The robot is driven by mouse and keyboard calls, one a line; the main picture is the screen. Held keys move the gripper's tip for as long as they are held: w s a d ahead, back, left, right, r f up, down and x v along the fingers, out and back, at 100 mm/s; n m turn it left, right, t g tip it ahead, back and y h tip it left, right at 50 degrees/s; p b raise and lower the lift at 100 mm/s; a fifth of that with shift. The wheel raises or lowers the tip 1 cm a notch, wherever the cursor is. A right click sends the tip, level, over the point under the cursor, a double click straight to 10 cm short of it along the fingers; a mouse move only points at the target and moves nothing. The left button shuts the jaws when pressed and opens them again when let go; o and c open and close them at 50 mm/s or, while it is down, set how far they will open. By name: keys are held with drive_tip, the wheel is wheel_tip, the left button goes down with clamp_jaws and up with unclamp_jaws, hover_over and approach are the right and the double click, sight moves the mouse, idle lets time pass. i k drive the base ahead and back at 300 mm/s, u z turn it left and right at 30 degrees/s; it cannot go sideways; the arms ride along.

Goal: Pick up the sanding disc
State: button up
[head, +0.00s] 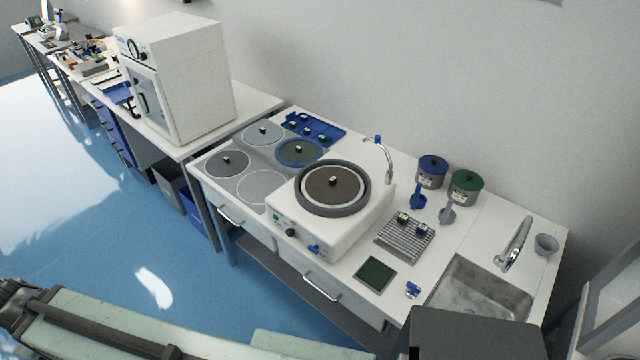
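Several round discs are in the head view, and I cannot tell for sure which is the sanding disc. A dark brown disc (345,195) with a small knob sits in the round bowl of the white grinding machine (335,232). The front round place (258,190) shows no knob. My gripper is not in view.
A blue tray (334,134) with small parts lies behind the discs. Right of the machine are a slatted rack (404,243), a green pad (375,274), two lidded pots (432,174) and a sink (478,300). A white oven (185,85) stands left. Blue floor (150,240) in front is open.

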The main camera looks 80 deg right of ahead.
sight(327, 185)
drive_tip(key=i, duration=1.65)
drive_tip(key=z, duration=3.8)
drive_tip(key=k, duration=0.9)
drive_tip(key=z, duration=0.2)
drive_tip(key=i, duration=0.9)
drive_tip(key=u, duration=0.1)
